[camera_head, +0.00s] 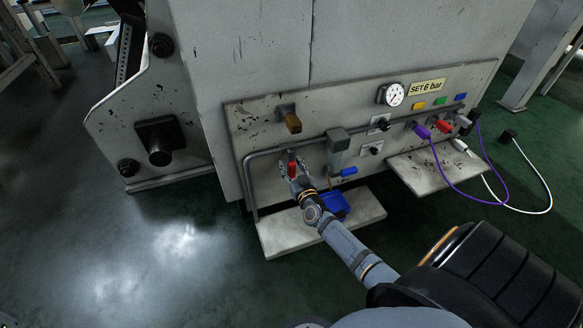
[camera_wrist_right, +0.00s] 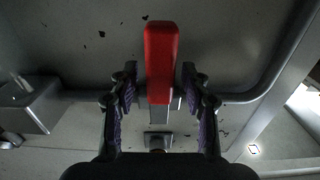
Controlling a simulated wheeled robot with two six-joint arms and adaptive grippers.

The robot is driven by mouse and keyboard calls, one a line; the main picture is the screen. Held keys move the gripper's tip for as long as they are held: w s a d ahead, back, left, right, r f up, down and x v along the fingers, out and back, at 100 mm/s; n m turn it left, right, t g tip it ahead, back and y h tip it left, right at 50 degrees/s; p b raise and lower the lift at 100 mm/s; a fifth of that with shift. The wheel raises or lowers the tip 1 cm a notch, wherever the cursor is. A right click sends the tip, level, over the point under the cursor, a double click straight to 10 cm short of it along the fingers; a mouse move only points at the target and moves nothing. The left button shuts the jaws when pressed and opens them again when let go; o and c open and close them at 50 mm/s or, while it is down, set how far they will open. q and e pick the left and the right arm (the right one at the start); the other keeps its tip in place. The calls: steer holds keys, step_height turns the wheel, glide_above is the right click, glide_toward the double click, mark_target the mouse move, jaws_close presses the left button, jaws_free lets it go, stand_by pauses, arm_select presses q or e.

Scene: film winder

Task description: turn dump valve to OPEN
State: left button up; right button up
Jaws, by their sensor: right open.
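The dump valve's red handle (camera_head: 292,168) is on the lower left of the machine panel, over the grey pipe. In the right wrist view the red handle (camera_wrist_right: 161,62) is large and central, lined up with the pipe below it. My right gripper (camera_head: 298,176) is at the handle; its fingers hide part of it. In the wrist view the right gripper (camera_wrist_right: 160,80) is open, one finger on each side of the handle, with gaps visible. No OPEN mark is readable. My left gripper is not in view.
A blue bin (camera_head: 335,206) stands on a low shelf (camera_head: 285,238) under the panel. The floor at left is clear.

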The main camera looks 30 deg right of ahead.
jaws_close()
